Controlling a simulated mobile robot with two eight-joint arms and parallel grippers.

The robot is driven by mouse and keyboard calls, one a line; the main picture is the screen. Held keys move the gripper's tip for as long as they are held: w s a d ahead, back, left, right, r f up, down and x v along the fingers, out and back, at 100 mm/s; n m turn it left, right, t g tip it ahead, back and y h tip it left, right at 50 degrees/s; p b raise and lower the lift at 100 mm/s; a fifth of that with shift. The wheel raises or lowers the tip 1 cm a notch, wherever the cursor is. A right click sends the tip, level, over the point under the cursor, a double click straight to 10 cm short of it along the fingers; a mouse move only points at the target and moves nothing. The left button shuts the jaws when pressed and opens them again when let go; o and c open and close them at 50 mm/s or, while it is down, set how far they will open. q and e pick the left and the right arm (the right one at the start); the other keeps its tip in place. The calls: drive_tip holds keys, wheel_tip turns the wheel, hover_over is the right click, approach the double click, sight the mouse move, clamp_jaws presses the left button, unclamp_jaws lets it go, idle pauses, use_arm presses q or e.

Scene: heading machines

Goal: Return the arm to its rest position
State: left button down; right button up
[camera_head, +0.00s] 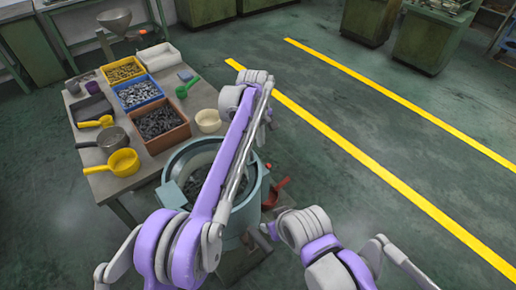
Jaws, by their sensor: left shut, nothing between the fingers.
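My left arm (222,170), purple and grey, reaches from the bottom up over the blue-grey drum (264,190) and hides part of it. My left gripper (268,113) is small and partly hidden at the arm's far end, beyond the drum's rim. It is shut and empty, and I see it touching nothing. My right arm (325,250) is folded low at the bottom, right of the drum. Its gripper does not show.
The workbench (150,172) at left carries yellow (123,71), blue (138,92) and orange (161,124) bins of metal parts, plus scoops and bowls. A red handle (276,192) sticks out beside the drum. The green floor with yellow lines (370,165) is clear at right.

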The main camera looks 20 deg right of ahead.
use_arm(q)
wheel_tip(320, 180, up, 5)
drive_tip(key=shift+w+a+r+p, duration=0.1)
drive_tip(key=shift+w+a+p, duration=0.05)
drive_tip(key=shift+p, duration=0.15)
drive_tip(key=s+a+r+m+t, duration=0.1)
drive_tip(key=s+a+r, duration=0.15)
drive_tip(key=a, duration=1.05)
drive_tip(key=s+a+r+t, duration=0.2)
drive_tip(key=s+a, duration=0.1)
drive_tip(key=a, duration=0.9)
drive_tip(key=s+a+f+m+t, duration=0.1)
drive_tip(key=s+a+f, duration=0.5)
drive_tip(key=s+a, duration=0.2)
drive_tip(key=s+a+f+m+t+y, duration=0.1)
drive_tip(key=s+a+f, duration=0.5)
drive_tip(key=s+a, duration=0.3)
drive_tip(key=s, duration=0.3)
drive_tip(key=shift+a+t, duration=0.2)
drive_tip(key=shift+t, duration=0.1)
drive_tip(key=shift+d, duration=0.1)
